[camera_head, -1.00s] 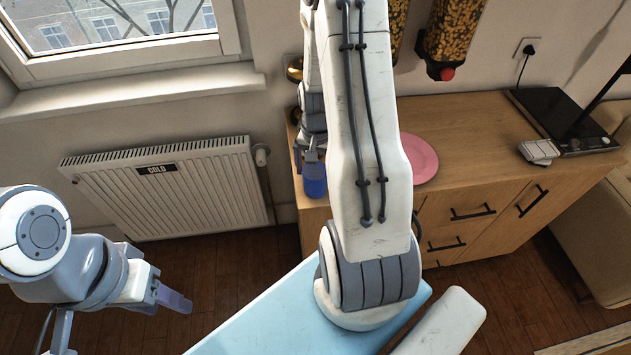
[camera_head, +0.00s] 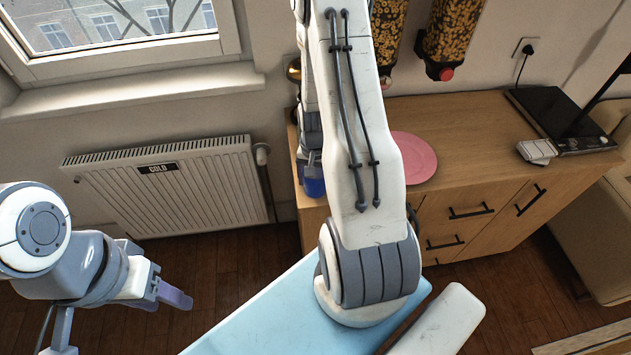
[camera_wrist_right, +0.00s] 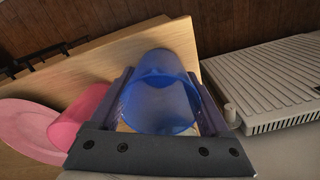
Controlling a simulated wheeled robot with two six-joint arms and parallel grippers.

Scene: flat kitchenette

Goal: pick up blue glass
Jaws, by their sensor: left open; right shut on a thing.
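The blue glass (camera_head: 314,187) is at the left end of the wooden counter, partly hidden by my right arm. My right gripper (camera_head: 312,168) is at the glass, its fingers partly hidden. In the right wrist view the blue glass (camera_wrist_right: 160,98) lies between the two fingers of my right gripper (camera_wrist_right: 163,92), which is shut on it. I cannot tell whether the glass is clear of the counter. My left gripper (camera_head: 178,296) is open and empty at the lower left, far from the glass.
A pink plate (camera_head: 414,158) lies on the counter (camera_head: 470,130), right of my right arm. A pink cup (camera_wrist_right: 78,120) shows beside the plate in the right wrist view. A radiator (camera_head: 170,190) stands left of the counter. Two dispensers (camera_head: 452,40) hang above it.

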